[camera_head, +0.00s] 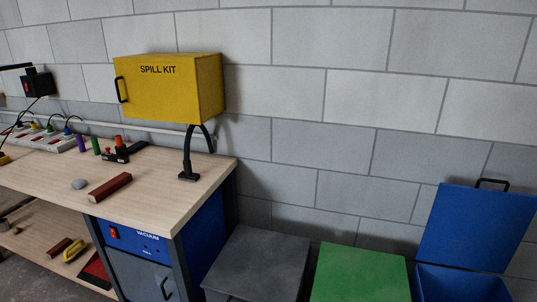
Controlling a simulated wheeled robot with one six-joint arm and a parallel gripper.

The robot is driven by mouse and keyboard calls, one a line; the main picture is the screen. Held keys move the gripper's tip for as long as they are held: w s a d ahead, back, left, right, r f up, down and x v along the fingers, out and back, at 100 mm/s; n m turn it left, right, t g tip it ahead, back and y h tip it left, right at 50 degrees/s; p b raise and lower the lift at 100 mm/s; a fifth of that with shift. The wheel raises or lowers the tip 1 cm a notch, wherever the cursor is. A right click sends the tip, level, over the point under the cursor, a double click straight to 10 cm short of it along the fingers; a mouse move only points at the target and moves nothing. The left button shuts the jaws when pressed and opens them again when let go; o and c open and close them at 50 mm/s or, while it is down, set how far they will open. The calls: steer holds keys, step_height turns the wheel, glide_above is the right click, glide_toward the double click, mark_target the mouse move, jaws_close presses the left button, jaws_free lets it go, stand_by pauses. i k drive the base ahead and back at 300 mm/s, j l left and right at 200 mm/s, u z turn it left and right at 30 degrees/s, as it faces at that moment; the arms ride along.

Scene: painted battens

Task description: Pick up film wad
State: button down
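A small, pale grey, rounded lump (79,184) lies on the wooden workbench top (150,205), left of a dark red batten (110,187). It looks like the film wad, though it is too small to be sure. It is apart from the batten, with bare wood around it. My gripper is not in view, and nothing is seen touching the lump.
A yellow spill kit box (180,88) is on the wall above the bench. A black curved stand (188,175) rises near the bench's right end. A black tool (122,152) and sockets (50,141) line the back. Grey (258,262), green (360,272) and open blue (470,228) bins stand right.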

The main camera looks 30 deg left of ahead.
mark_target(78, 183)
steer(key=u, duration=2.4)
